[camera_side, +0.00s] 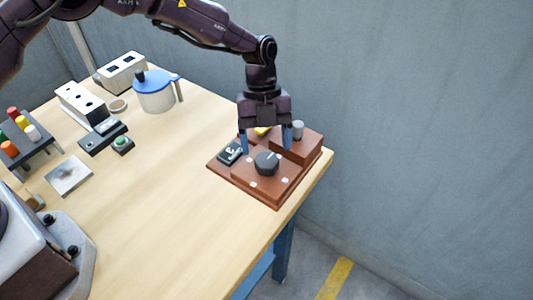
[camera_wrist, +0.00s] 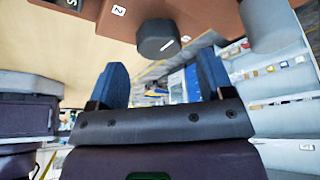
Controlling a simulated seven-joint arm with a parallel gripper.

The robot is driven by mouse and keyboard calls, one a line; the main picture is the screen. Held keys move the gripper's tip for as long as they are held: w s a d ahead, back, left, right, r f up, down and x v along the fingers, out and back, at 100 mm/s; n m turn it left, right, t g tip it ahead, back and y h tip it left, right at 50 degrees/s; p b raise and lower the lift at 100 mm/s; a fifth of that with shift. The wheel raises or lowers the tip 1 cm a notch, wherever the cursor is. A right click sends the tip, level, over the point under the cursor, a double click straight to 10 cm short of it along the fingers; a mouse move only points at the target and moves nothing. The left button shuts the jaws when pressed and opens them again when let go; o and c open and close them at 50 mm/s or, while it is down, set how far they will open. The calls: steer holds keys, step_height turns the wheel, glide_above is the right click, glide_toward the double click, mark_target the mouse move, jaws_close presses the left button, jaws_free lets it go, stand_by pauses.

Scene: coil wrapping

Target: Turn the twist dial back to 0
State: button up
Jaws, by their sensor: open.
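The twist dial (camera_side: 266,162) is a dark round knob on a brown stepped box (camera_side: 262,190) near the table's right corner. It also shows in the wrist view (camera_wrist: 157,37), with a short white pointer mark on its face. Small white labels sit around it; one reads 2 (camera_wrist: 119,10). The number the pointer is at cannot be told. My gripper (camera_side: 265,145) points down over the box, its blue fingers apart and empty, just behind the dial in the side view. In the wrist view the open fingers (camera_wrist: 163,75) appear clear of the dial.
On the box are a grey cylinder knob (camera_side: 298,131), a small black switch panel (camera_side: 231,152) and a yellow piece (camera_side: 262,130). A blue-lidded jug (camera_side: 155,92) and a rack of coloured pegs (camera_side: 25,137) stand to the left. The table (camera_side: 170,200) is bare in front.

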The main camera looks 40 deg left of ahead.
mark_target(266, 160)
steer(key=shift+x, duration=1.7)
steer(key=c, duration=0.9)
steer(key=shift+n, duration=0.3)
